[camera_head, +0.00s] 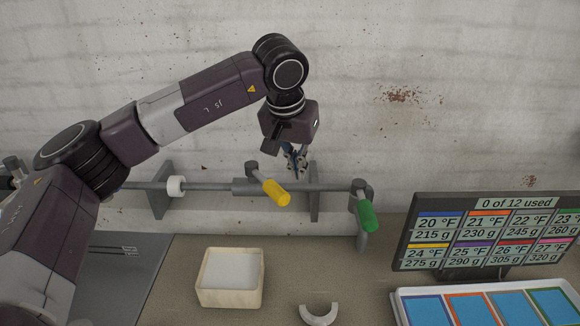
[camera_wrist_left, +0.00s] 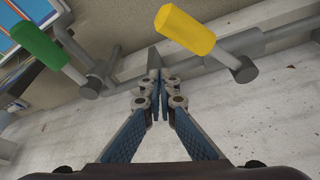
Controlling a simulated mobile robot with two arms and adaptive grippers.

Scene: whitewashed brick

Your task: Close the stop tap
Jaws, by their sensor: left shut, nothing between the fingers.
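A grey pipe (camera_head: 215,187) runs level along the wall. It carries a tap with a yellow handle (camera_head: 275,192) and, at its right end, a tap with a green handle (camera_head: 366,214). Both handles slant down to the right in the head view. The left wrist view shows the yellow handle (camera_wrist_left: 186,30) and the green handle (camera_wrist_left: 40,46) too. My left gripper (camera_head: 295,166) is shut and empty, just above and behind the pipe, to the right of the yellow handle's pivot. In the wrist view its fingers (camera_wrist_left: 155,82) point between the two handles. Neither handle is held. My right gripper is out of view.
A white collar (camera_head: 176,187) sits on the pipe. On the bench stand a cream box (camera_head: 230,278), a white half-ring (camera_head: 320,314), a display (camera_head: 485,237) reading "0 of 12 used" and a white tray (camera_head: 398,294) with coloured panels. The wall is close behind the pipe.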

